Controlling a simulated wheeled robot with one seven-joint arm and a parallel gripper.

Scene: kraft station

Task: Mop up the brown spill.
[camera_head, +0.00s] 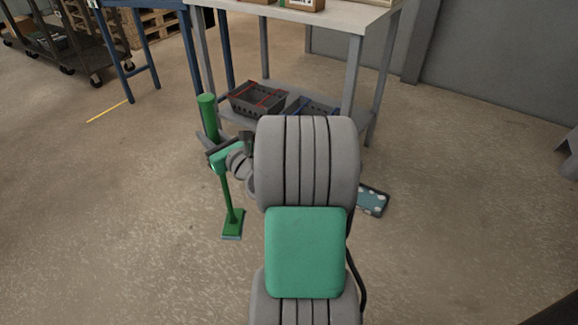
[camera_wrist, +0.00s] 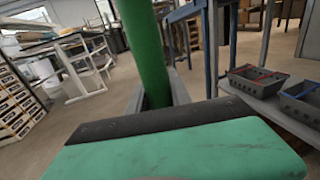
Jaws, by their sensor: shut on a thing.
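A green mop (camera_head: 232,215) stands nearly upright, slightly tilted, left of my arm in the head view. Its thick green handle top (camera_head: 208,115) rises above my gripper, and its flat head is low, at or close to the floor; I cannot tell if it touches. My gripper (camera_head: 220,155) is shut around the mop's shaft. In the wrist view the green handle (camera_wrist: 145,45) rises between the jaws, with the mop head out of sight. I see no brown spill in either view; my arm hides the middle of the floor.
A grey table (camera_head: 340,13) stands ahead, with a dark crate (camera_head: 257,99) and a blue-edged crate on its lower shelf. A flat dark teal thing with pale spots (camera_head: 373,200) is low, right of my arm. A cart (camera_head: 70,45) stands far left. Floor at left is open.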

